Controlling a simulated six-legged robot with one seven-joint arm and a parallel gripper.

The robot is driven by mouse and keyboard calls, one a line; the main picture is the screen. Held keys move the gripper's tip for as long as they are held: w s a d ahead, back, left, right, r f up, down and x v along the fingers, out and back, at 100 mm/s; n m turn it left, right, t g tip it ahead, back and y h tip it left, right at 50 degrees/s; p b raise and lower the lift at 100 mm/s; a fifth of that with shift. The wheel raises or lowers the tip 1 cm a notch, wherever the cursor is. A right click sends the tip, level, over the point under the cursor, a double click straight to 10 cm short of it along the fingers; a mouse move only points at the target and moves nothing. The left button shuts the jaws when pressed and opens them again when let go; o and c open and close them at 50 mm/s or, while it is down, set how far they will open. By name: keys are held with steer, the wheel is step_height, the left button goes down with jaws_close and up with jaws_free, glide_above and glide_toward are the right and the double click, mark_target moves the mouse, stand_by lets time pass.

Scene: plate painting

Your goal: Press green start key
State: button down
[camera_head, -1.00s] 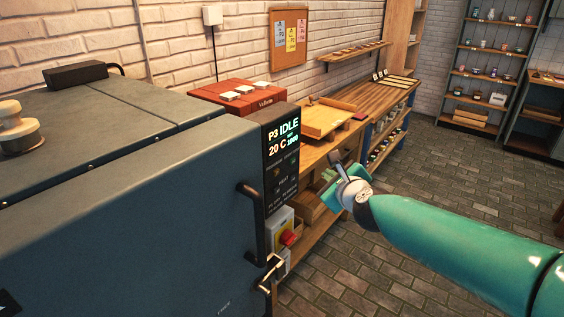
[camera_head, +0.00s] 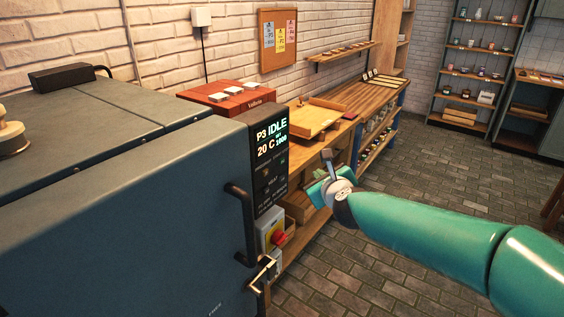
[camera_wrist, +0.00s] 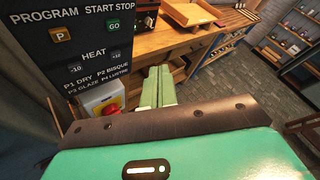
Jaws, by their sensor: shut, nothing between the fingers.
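The green GO key (camera_wrist: 114,25) sits under the START STOP label on the dark control panel (camera_wrist: 85,42) in the wrist view. In the head view the panel's display (camera_head: 271,138) reads P3 IDLE, 20 C, set 1000; the key is too small to make out there. My gripper (camera_wrist: 159,72) is shut and empty, its pale green fingers below and right of the key, apart from it. In the head view my gripper (camera_head: 317,188) is right of the panel, partly hidden by my wrist.
An orange P key (camera_wrist: 61,34) and two HEAT keys share the panel. A red switch (camera_head: 278,238) on a yellow plate, a kiln door handle (camera_head: 240,222) and a latch (camera_head: 262,272) are close by.

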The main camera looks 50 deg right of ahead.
steer(key=w, duration=0.8)
steer(key=shift+a, duration=0.4)
steer(key=shift+w, duration=0.1)
stand_by(1.4)
steer(key=shift+w, duration=0.35)
steer(key=shift+w+a, duration=0.1)
steer(key=shift+w, duration=0.25)
stand_by(0.6)
stand_by(0.3)
steer(key=shift+s, duration=0.8)
steer(key=s, duration=0.5)
steer(key=shift+d, duration=0.3)
